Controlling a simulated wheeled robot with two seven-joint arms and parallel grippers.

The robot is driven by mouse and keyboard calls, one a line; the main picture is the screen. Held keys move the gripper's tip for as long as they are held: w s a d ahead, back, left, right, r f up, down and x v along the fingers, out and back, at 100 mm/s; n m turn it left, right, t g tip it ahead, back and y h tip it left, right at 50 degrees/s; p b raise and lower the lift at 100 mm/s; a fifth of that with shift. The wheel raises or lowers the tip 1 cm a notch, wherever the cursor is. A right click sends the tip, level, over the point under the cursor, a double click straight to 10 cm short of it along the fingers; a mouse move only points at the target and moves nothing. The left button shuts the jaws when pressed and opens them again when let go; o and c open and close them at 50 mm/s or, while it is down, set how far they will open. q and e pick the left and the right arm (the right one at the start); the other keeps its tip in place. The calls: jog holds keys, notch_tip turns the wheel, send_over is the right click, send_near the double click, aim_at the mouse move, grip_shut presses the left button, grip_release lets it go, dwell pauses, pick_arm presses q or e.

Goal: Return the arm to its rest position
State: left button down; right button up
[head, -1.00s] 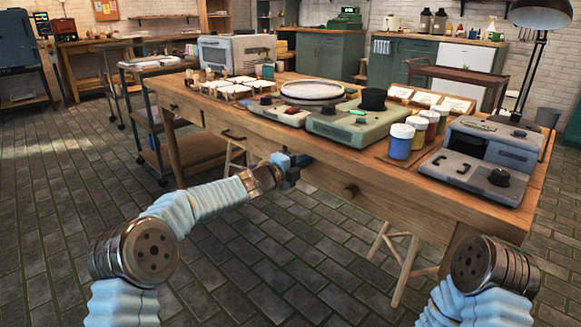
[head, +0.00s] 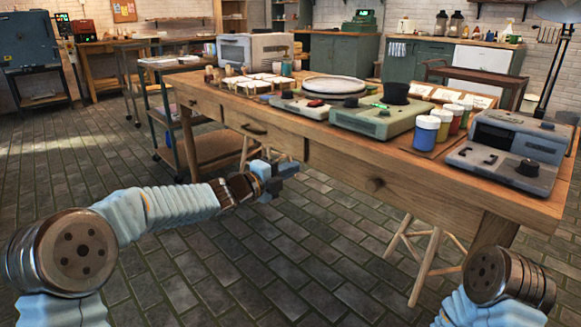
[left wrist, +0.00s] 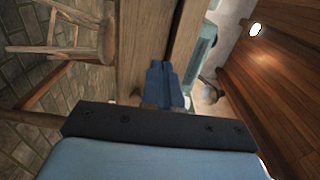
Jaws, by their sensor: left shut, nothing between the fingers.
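My left arm reaches in from the left, its pale blue sleeve bent toward the front of the wooden worktable (head: 440,178). My left gripper (head: 285,175) is shut and empty. It hangs over the tiled floor, in front of the table and below its top in the head view. The left wrist view shows its two blue fingers (left wrist: 164,84) pressed together, with the table's wood behind them. Only the upper part of my right arm shows at the lower right. My right gripper is out of view.
The table bears a white round plate (head: 334,85) on a device, a green-grey device (head: 375,122), paint jars (head: 426,133) and a grey machine (head: 512,150). A wooden stool (head: 432,255) stands under the table. A cart (head: 205,148) stands at left. The floor in front is open.

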pick_arm(q)
jog(key=s+a+f+n+g+y+p, duration=0.1)
jog(key=s+f+n+y+p, duration=0.15)
jog(key=f+n, duration=0.45)
jog(key=s+a+f+n+g+y+p, duration=0.1)
jog(key=s+f+n, duration=0.2)
jog(key=f, duration=0.7)
jog(key=s+a+f+n+g+y+p, duration=0.1)
jog(key=s+a+f+n+g+y, duration=0.15)
jog(key=f+n, duration=0.45)
jog(key=s+a+f+n+g+y+p, duration=0.1)
jog(key=s+f+n, duration=0.4)
jog(key=s, duration=1)
jog(key=s+a+f+n+g+y+p, duration=0.1)
jog(key=s+a+f+n+g+p, duration=0.1)
jog(key=s+f+n+g, duration=0.4)
jog(key=s+f, duration=0.5)
jog(key=s, duration=0.4)
jog(key=shift+s+f+n+y+p, duration=0.3)
jog(key=shift+f+p, duration=0.05)
jog(key=shift+f, duration=0.05)
jog(key=shift+a+g, duration=0.1)
jog(key=shift+g, duration=0.15)
